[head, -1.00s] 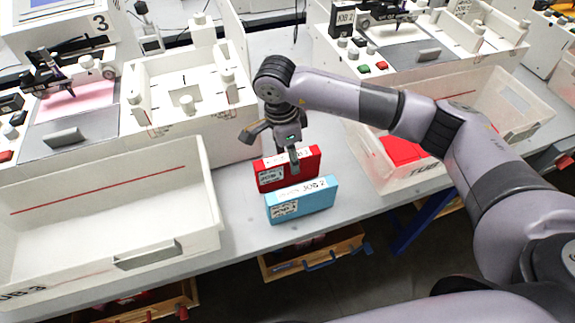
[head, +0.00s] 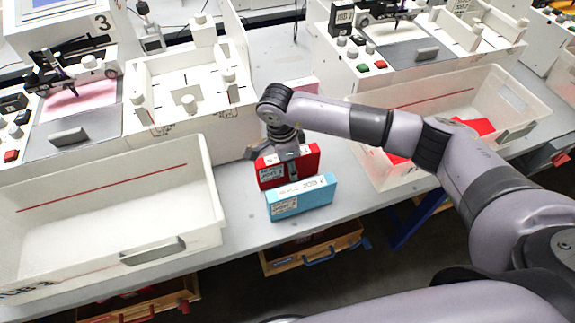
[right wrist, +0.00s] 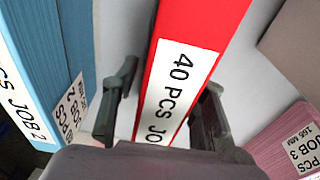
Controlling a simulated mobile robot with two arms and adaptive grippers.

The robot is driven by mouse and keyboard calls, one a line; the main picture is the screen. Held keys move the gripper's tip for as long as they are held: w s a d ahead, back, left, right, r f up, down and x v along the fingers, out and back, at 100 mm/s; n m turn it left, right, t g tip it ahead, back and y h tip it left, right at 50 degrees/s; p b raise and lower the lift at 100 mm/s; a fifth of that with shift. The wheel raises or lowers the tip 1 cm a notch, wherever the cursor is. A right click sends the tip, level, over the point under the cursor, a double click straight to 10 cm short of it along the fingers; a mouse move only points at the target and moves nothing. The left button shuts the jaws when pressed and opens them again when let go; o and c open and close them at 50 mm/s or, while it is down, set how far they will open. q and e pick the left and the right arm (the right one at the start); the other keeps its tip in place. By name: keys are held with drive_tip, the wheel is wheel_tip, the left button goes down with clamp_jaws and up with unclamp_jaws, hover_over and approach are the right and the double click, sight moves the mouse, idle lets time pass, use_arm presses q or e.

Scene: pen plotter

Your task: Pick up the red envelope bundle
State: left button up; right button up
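The red envelope bundle (head: 304,164) stands upright on the grey table, with a white label along its top edge reading "40 PCS JO…" in the right wrist view (right wrist: 222,40). My right gripper (head: 284,166) is down over the bundle, with one finger in front of its labelled face. In the right wrist view my fingers (right wrist: 162,112) stand on either side of the bundle. A gap shows between the left finger and the red side; the right finger is very close to it, contact unclear. My left gripper is not in view.
A blue bundle (head: 318,192) stands just in front of the red one, near the table edge. A pink bundle (right wrist: 290,145) is on the other side. A white bin (head: 110,190) is at left, another bin (head: 375,165) at right. Plotter stations stand behind.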

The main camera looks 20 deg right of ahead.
clamp_jaws()
idle(0.4)
drive_tip(key=shift+r, duration=0.1)
